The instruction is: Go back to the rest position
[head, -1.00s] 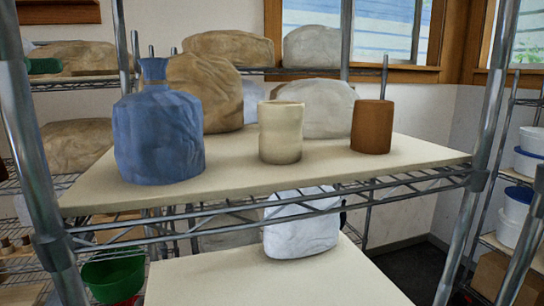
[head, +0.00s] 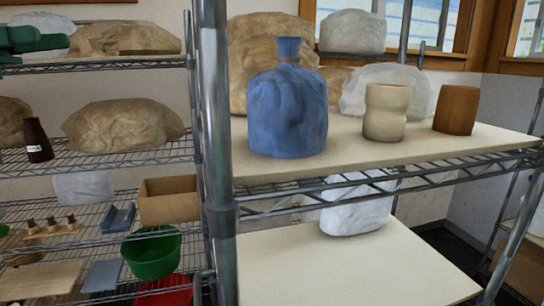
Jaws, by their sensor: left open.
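Neither of my grippers can be made out in the head view. No part of my arms is clearly visible either. The task names no object. The view is filled by a wire shelving unit with a pale board shelf (head: 300,170). On it stand a blue, wrinkled, bottle-like form (head: 288,110), a cream cup-like cylinder (head: 385,112) and a brown cylinder (head: 456,110), all upright and apart from one another.
A metal post (head: 216,120) stands close in front, left of the blue form. Wire shelves at left hold wrapped tan lumps (head: 125,130), a dark bottle (head: 38,140), a cardboard box (head: 168,201) and a green bowl (head: 152,252). A white bundle (head: 355,205) lies on the lower board.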

